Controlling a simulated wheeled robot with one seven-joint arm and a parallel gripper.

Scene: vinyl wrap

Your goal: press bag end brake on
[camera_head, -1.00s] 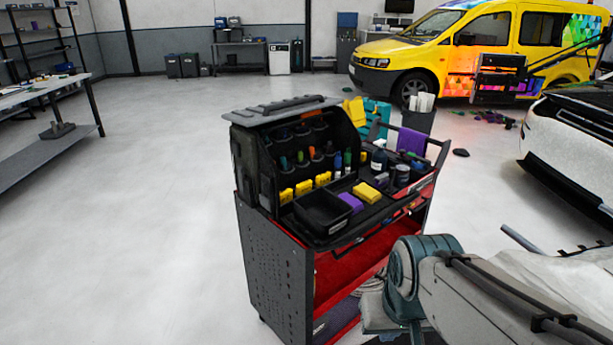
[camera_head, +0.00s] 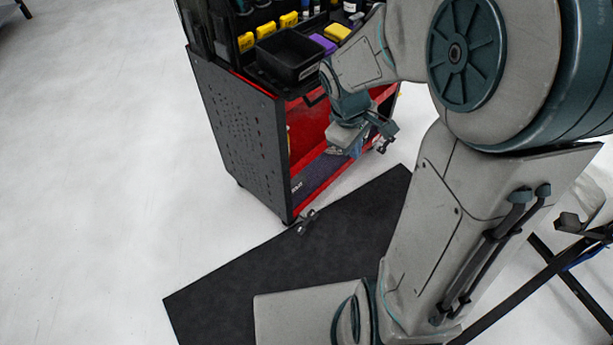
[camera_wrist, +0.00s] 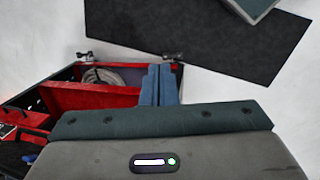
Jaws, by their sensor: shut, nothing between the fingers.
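The tool cart (camera_head: 240,125) stands with its grey perforated end panel facing left and its red shelves open towards my arm. The tool bag sits on top at the left, cut off by the top edge. A caster with a dark lever (camera_head: 307,222) sticks out at the cart's lower front corner. In the wrist view two casters show, one at the left (camera_wrist: 85,57) and one (camera_wrist: 173,57) just beyond my fingertips. I cannot tell either lever's position. My gripper (camera_wrist: 158,72) is shut and empty, low beside the lower shelf. I cannot tell whether it touches anything.
A dark mat (camera_head: 300,265) lies on the floor in front of the cart. A coiled hose (camera_wrist: 103,77) lies in the cart. A black tray (camera_head: 290,55) is on the cart's top. A stand with thin black legs (camera_head: 555,265) is at the right. Floor at left is clear.

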